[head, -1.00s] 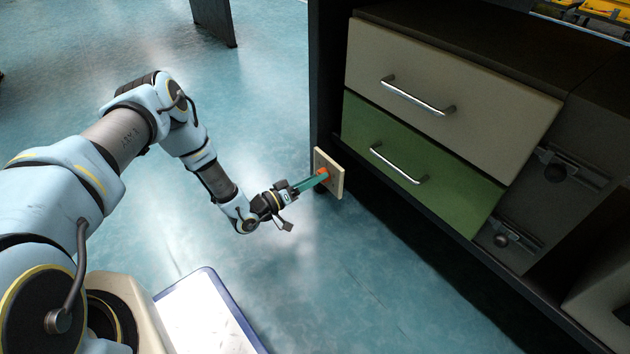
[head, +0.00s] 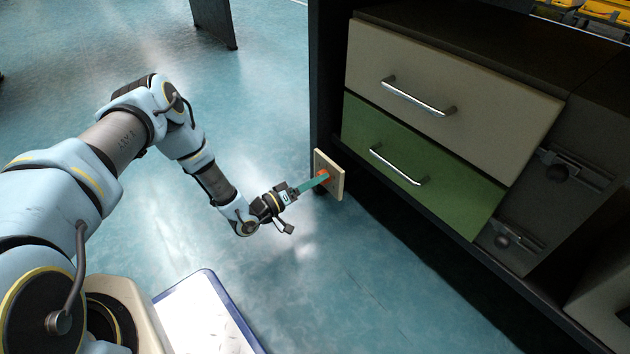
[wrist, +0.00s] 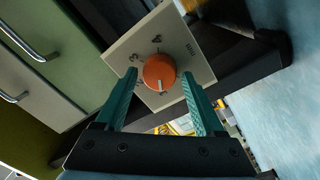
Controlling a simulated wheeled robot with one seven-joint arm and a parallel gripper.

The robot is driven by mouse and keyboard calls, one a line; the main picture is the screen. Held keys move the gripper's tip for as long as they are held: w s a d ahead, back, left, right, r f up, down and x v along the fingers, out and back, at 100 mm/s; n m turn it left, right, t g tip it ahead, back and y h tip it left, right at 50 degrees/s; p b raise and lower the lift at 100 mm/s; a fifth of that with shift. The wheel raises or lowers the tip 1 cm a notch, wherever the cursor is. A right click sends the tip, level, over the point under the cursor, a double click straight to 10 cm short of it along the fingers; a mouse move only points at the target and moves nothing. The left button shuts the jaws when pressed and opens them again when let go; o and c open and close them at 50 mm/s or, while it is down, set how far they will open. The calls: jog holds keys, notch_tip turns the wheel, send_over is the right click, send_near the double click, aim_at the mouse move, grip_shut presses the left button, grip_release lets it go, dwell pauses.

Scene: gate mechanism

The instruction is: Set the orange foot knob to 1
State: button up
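The orange foot knob (wrist: 159,72) is round and sits on a square cream plate (wrist: 190,62) with dark markings around it. A 3, a 4 and a word like MIN can be made out; the knob's exact setting is too small to tell. My gripper (wrist: 160,79) has its two teal fingers apart, one on each side of the knob, with a gap showing on both sides. In the head view the knob (head: 324,174) is partly hidden by the fingers, and the plate (head: 337,182) is low at the cabinet's near left corner.
The dark cabinet holds a beige drawer (head: 450,80) and a green drawer (head: 420,165) with metal handles, right of the plate. Two dark latch-like fittings (head: 560,170) are farther right. The blue floor (head: 290,290) around my gripper is clear.

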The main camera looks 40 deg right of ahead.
jog(key=shift+o, duration=0.7)
jog(key=w+a+p, duration=0.1)
jog(key=a+p, duration=0.2)
jog(key=a, duration=0.7)
jog(key=shift+a+f, duration=0.3)
jog(key=shift+a, duration=0.05)
jog(key=shift+w, duration=0.1)
